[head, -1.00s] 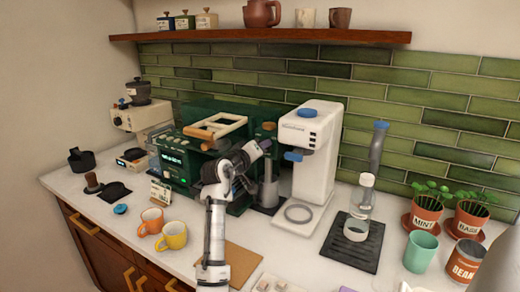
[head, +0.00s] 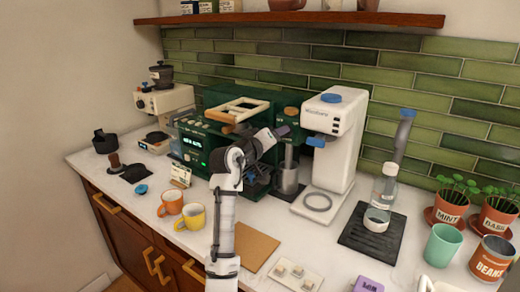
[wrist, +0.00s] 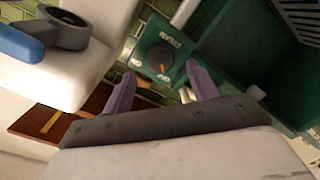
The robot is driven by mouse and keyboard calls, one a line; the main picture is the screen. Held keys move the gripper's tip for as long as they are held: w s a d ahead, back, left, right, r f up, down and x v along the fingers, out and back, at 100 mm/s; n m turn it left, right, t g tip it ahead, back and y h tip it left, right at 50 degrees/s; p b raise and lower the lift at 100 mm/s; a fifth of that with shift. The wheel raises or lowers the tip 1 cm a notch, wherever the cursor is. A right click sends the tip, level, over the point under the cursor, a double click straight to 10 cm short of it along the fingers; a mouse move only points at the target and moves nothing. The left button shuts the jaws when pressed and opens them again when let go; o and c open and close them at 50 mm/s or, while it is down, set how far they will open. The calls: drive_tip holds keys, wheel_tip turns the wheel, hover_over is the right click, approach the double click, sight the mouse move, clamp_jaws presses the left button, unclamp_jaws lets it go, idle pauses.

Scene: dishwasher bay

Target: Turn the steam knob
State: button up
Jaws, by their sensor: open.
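The green espresso machine (head: 190,140) stands on the counter against the tiled wall. In the wrist view a round black knob (wrist: 158,57) with a small orange mark sits on its green panel (wrist: 175,45), under a label I cannot read clearly. My gripper (wrist: 160,88) is open. Its two purple fingers are spread, and the knob shows between and beyond their tips, apart from them.
A white grinder (head: 335,135) with a blue lever stands close to the right of my gripper; its blue part (wrist: 20,42) also shows in the wrist view. A metal pitcher (head: 288,178) is below the gripper. Orange (head: 171,202) and yellow (head: 191,217) mugs stand left of the arm.

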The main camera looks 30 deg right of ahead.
drive_tip(key=b+v, duration=0.2)
drive_tip(key=v, duration=0.7)
drive_tip(key=shift+s+a+b, duration=0.15)
drive_tip(key=shift+a+b, duration=0.15)
drive_tip(key=shift+a, duration=0.05)
